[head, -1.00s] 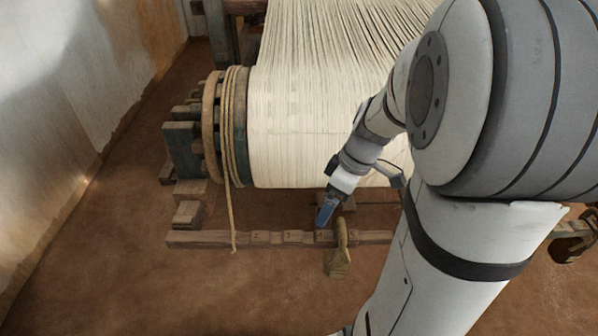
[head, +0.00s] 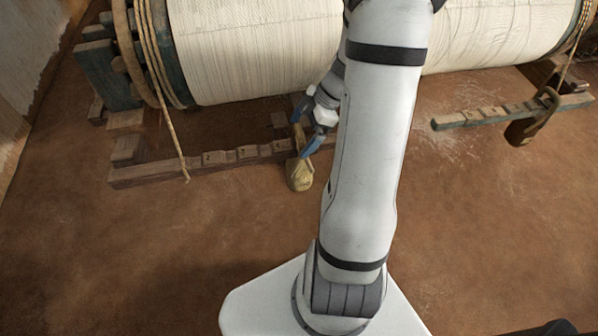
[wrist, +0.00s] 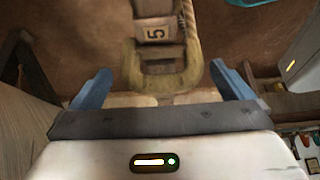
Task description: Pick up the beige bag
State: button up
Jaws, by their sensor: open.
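The beige bag (head: 300,173) hangs by its strap at the right end of a notched wooden beam (head: 215,162), low over the floor. In the wrist view its tan strap (wrist: 157,84) forms a U-shaped loop around the beam, beside the number 5. My gripper (head: 300,139) is open, with its blue fingers at the strap above the bag in the head view. In the wrist view the fingers (wrist: 158,72) stand on either side of the strap loop. I cannot tell whether either finger touches it. The bag's body is not clear in the wrist view.
The loom's cloth roll (head: 265,50) lies close behind my gripper. A rope (head: 172,120) hangs over the beam at left. A second beam (head: 480,117) with a brown bag (head: 527,130) is at right. The earth floor (head: 170,255) in front is clear.

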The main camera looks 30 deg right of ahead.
aim_at(296, 143)
jog(key=x, duration=0.4)
jog(key=shift+f+b, duration=0.2)
jog(key=shift+b, duration=0.2)
jog(key=shift+r, duration=0.15)
jog(key=c, duration=1.7)
jog(key=shift+c, duration=0.2)
